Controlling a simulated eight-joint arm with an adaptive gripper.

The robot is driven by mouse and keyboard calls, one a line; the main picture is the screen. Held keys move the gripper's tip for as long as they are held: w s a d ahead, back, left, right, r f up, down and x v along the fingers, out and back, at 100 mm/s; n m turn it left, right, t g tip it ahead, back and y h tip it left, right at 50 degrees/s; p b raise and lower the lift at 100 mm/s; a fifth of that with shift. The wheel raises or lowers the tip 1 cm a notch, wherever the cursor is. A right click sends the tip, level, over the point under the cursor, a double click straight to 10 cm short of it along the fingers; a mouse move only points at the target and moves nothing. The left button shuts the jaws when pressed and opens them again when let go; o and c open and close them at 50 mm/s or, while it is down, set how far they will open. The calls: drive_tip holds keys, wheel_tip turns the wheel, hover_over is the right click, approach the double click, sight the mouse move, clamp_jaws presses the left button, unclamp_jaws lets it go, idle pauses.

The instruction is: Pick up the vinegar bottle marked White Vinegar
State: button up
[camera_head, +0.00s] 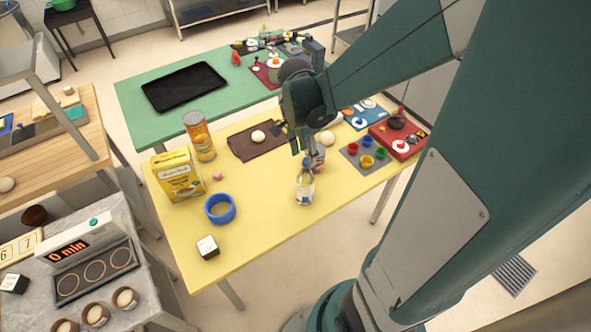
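A small clear bottle with a blue-and-white label (305,189) stands upright near the front edge of the yellow table (262,236). Its label is too small to read, so I cannot tell whether it says White Vinegar. My gripper (309,153) points down right over the bottle's top. Its fingers overlap the cap area in this view. I cannot tell whether they touch the bottle or are open or shut. A small labelled container (319,158) stands just behind and to the right of the bottle, partly hidden by my gripper.
A blue ring (220,208), a yellow box (178,175), a tall orange can (199,137) and a white cube (207,247) stand to the left. A brown board (243,146) lies behind. A grey tray of coloured cups (351,156) is to the right.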

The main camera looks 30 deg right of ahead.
sight(306, 161)
drive_tip(key=shift+d+f, duration=0.15)
drive_tip(key=shift+f, duration=1.15)
drive_tip(key=shift+d+f, duration=0.15)
drive_tip(key=shift+f, duration=1.15)
clamp_jaws()
